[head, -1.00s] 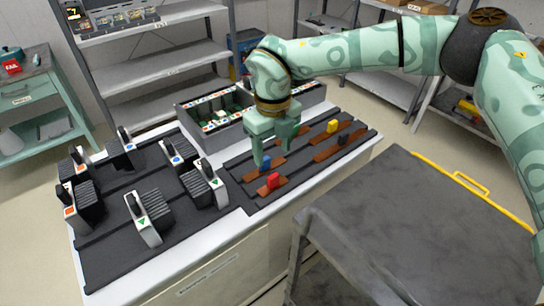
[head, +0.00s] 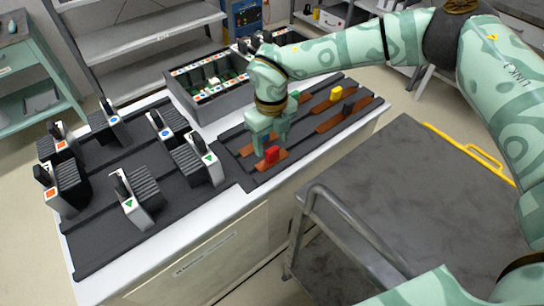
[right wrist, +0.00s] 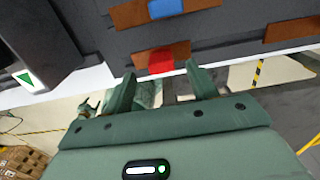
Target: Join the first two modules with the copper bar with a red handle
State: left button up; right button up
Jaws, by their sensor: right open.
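The copper bar (head: 262,165) with a red handle (head: 272,155) lies in the nearest slot of the dark rack at the table's front edge. My right gripper (head: 270,146) is open, pointing down at the red handle. In the right wrist view the red handle (right wrist: 161,62) shows between and just beyond its fingertips (right wrist: 160,74), and nothing is held. Several black modules with white fronts stand on the dark board at left. They carry orange-square (head: 62,198), blue-circle (head: 170,122) and green-triangle (head: 137,200) marks. My left gripper is not in view.
Bars with yellow (head: 335,93) and black (head: 348,107) handles lie farther right on the rack; a blue handle (right wrist: 168,8) shows in the right wrist view. A compartment box (head: 210,100) stands behind. A grey cart (head: 410,195) with a yellow rail stands at right.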

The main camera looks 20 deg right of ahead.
aim_at(273, 149)
notch_tip(273, 149, down, 5)
jog(key=shift+d+r+b, duration=0.1)
jog(key=shift+d+b, duration=0.05)
jog(key=shift+b, duration=0.55)
jog(key=shift+r, duration=0.1)
jog(key=shift+c, duration=0.6)
jog(key=c, duration=1)
jog(key=shift+o, duration=0.2)
jog(key=shift+r, duration=0.15)
